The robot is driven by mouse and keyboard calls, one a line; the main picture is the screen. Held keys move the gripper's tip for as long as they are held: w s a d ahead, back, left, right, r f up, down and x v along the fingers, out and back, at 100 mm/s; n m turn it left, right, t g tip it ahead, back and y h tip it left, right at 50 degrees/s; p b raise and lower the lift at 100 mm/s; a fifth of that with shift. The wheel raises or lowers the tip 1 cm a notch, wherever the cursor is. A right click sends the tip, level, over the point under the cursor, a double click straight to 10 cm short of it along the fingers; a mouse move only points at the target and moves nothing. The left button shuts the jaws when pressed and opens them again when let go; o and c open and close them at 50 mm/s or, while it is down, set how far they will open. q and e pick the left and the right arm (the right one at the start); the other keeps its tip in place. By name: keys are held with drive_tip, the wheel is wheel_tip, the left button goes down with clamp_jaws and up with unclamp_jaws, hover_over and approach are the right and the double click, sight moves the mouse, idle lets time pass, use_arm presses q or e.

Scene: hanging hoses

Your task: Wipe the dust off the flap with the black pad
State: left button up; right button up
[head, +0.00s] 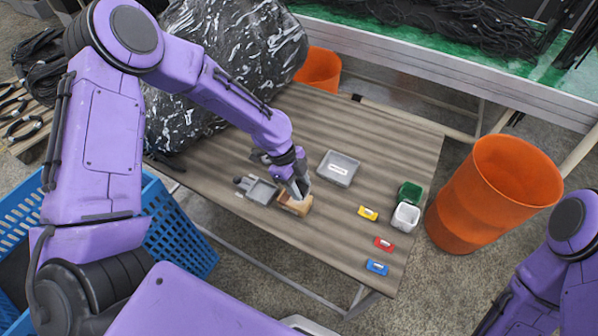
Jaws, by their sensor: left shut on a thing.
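My left gripper (299,190) points down at a small brown box-like thing (294,206) near the table's left front edge. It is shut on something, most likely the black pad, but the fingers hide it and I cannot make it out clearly. The fingertips are at or just over the top of the brown thing; I cannot tell whether they touch. I cannot pick out the flap for certain, and no dust shows at this size. My right gripper is not in view; only part of that arm shows at the lower right.
A grey tray-like thing (261,192) lies just left of the brown thing. A grey bin (338,168), a white and green box (406,216), and yellow (368,213), red (384,244) and blue (376,267) blocks stand on the table (385,150). An orange barrel (488,200) stands right.

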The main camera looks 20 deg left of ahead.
use_arm(q)
drive_tip(key=shift+r+p, duration=1.4)
drive_tip(key=shift+r, duration=0.55)
drive_tip(key=shift+w, duration=0.1)
